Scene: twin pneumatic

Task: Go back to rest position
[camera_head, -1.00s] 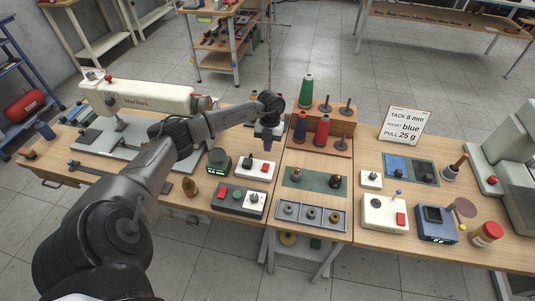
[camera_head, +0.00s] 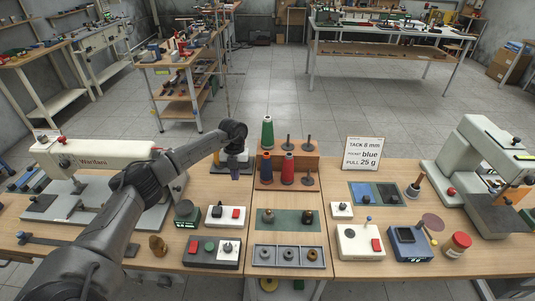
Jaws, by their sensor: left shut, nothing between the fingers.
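My left arm comes in from the lower left and reaches over the bench. Its left gripper (camera_head: 233,172) hangs at the end of the dark arm, left of the wooden thread stand (camera_head: 310,168). The gripper points down and is shut with nothing in it. Its fingertips are small and dark in this view, and I cannot tell how high above the bench they are. My right gripper is not in view.
A sewing machine (camera_head: 100,152) stands behind my left arm. Switch boxes (camera_head: 212,252) and a grey tray (camera_head: 289,268) lie in front. A sign (camera_head: 362,153) and another machine (camera_head: 470,155) are at right.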

